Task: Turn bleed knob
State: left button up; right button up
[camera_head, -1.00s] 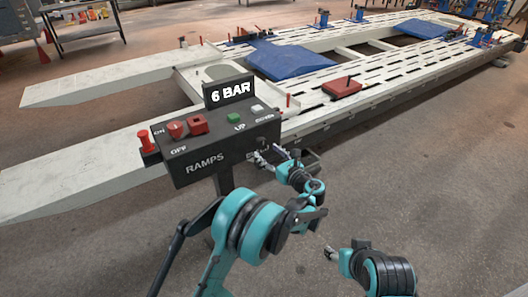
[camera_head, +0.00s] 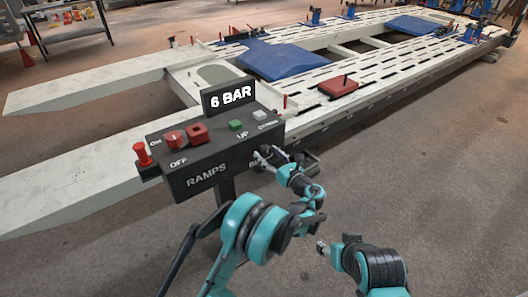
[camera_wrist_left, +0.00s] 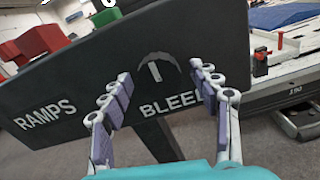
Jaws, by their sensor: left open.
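The bleed knob (camera_wrist_left: 155,72) is a dark round knob with a pale pointer line, on the front face of the black control box (camera_head: 208,183), above the word BLEED. In the left wrist view its pointer stands nearly upright. My left gripper (camera_wrist_left: 160,84) is open, its fingers either side of the knob in that view; I cannot tell whether they touch it. In the head view the left gripper (camera_head: 263,160) is at the box's right front and hides the knob. My right gripper (camera_head: 322,247) is low at the right, away from the box; its jaws are too small to read.
The box carries a red rotary switch (camera_head: 174,138), a red button (camera_head: 197,133), a green button (camera_head: 236,125), a white button (camera_head: 259,115) and a red side knob (camera_head: 143,153). A 6 BAR sign (camera_head: 229,97) stands behind. The frame bench (camera_head: 370,90) lies beyond; floor at right is clear.

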pick_arm(q)
jog(key=shift+s+d, duration=0.15)
jog(key=shift+c, duration=0.9)
jog(key=c, duration=1)
jog(key=shift+n, duration=0.3)
jog(key=n, duration=0.3)
jog(key=shift+n, duration=0.3)
jog(key=n, duration=0.4)
jog(key=shift+r+n, duration=0.1)
jog(key=shift+n, duration=0.2)
jog(key=n, duration=0.4)
jog(key=shift+n, duration=0.3)
jog(key=shift+r+n, duration=0.1)
jog(key=shift+n, duration=1.5)
